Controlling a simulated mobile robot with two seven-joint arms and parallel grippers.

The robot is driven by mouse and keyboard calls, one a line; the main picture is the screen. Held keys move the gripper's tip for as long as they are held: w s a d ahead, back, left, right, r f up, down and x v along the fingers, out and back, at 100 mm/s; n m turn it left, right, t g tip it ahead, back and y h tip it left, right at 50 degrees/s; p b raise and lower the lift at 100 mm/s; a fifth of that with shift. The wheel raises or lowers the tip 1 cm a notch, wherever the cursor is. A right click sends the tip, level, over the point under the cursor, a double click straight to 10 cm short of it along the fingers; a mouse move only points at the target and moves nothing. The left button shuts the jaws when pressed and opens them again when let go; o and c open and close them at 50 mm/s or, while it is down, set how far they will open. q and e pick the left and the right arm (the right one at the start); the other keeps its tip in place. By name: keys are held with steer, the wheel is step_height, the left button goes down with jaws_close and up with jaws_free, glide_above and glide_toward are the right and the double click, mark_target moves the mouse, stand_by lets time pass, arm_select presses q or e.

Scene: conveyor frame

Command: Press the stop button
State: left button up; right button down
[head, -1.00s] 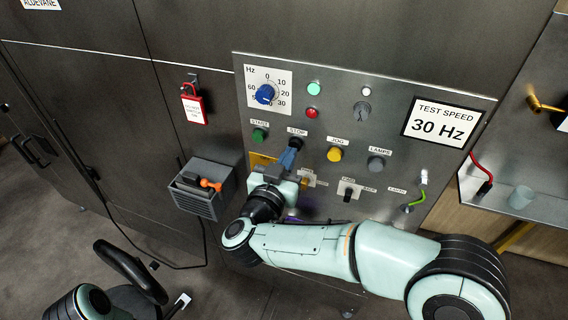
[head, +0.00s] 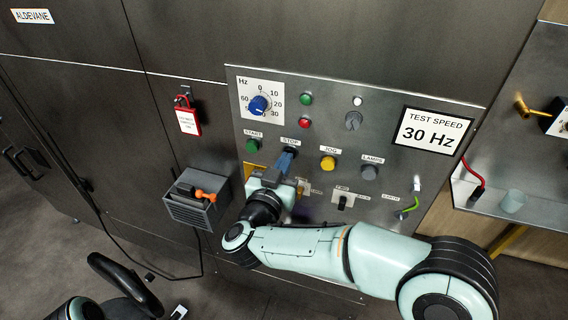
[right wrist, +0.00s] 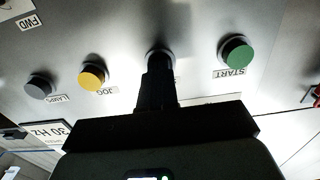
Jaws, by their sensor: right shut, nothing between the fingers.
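The stop button (right wrist: 160,56) is a dark round cap on the grey control panel, between the green start button (head: 252,146) and the yellow jog button (head: 328,163). Its STOP label shows just above it in the head view. My right gripper (head: 287,158) is shut and empty. Its fingertips are at the stop button and cover much of it. In the right wrist view the closed fingers (right wrist: 158,75) line up with the cap and appear to touch it. How far the cap is pushed in is hidden.
A grey box with an orange-handled item (head: 197,212) stands out left of the panel. A red lockout tag (head: 188,120) hangs on the cabinet.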

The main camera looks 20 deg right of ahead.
steer(key=b+v, duration=0.1)
steer(key=v, duration=0.4)
steer(key=shift+s+a, duration=0.15)
steer(key=shift+s, duration=0.05)
stand_by(0.9)
